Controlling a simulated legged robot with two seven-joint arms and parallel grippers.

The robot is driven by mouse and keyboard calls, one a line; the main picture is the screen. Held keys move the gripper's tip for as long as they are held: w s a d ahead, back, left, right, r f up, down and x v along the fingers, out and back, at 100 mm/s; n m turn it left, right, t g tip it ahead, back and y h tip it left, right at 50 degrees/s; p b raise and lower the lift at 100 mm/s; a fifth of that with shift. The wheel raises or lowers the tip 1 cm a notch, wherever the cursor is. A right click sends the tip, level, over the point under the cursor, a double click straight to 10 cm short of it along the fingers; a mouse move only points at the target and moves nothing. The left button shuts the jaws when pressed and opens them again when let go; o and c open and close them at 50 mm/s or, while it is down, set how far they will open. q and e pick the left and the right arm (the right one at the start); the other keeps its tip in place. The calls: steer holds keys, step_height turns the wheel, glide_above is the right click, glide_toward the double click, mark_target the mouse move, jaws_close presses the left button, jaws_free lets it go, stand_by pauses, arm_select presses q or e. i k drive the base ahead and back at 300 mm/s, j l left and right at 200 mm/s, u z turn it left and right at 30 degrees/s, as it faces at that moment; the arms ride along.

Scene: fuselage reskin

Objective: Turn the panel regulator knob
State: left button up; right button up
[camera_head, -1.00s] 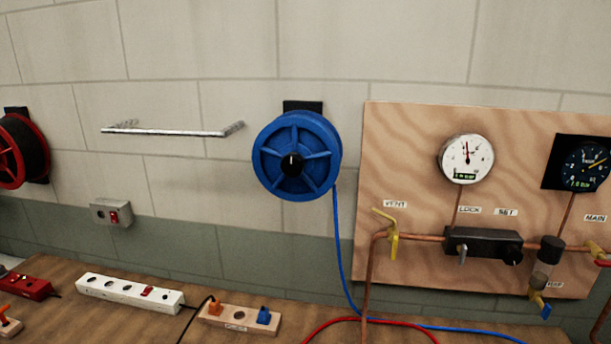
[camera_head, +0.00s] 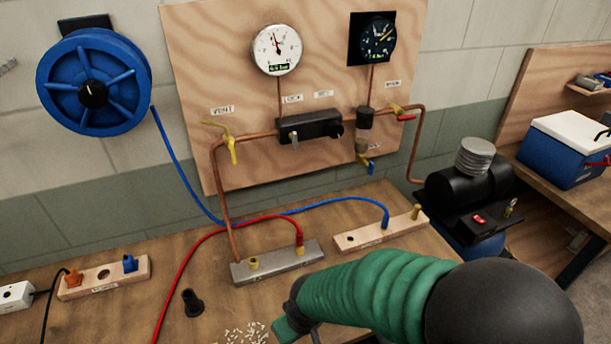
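The black regulator box (camera_head: 308,126) sits on the copper pipe across the wooden panel (camera_head: 200,60). A small dark round knob (camera_head: 336,130) is at its right end, and a small metal lever (camera_head: 294,137) hangs on its left front. A white gauge (camera_head: 276,50) and a dark gauge (camera_head: 373,38) are above. My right arm, in a green sleeve, comes in from the lower right, below and apart from the panel. Its green and black end (camera_head: 287,322) is at the bottom edge; its fingers are not clear. My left gripper is out of view.
A yellow-handled valve (camera_head: 230,148) is left of the box, a red-handled one (camera_head: 402,114) right. Red and blue hoses run over the bench to a metal manifold (camera_head: 278,262) and a wooden block (camera_head: 370,234). A black compressor (camera_head: 470,190) stands at right.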

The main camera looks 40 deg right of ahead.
mark_target(334, 129)
steer(key=z, duration=1.3)
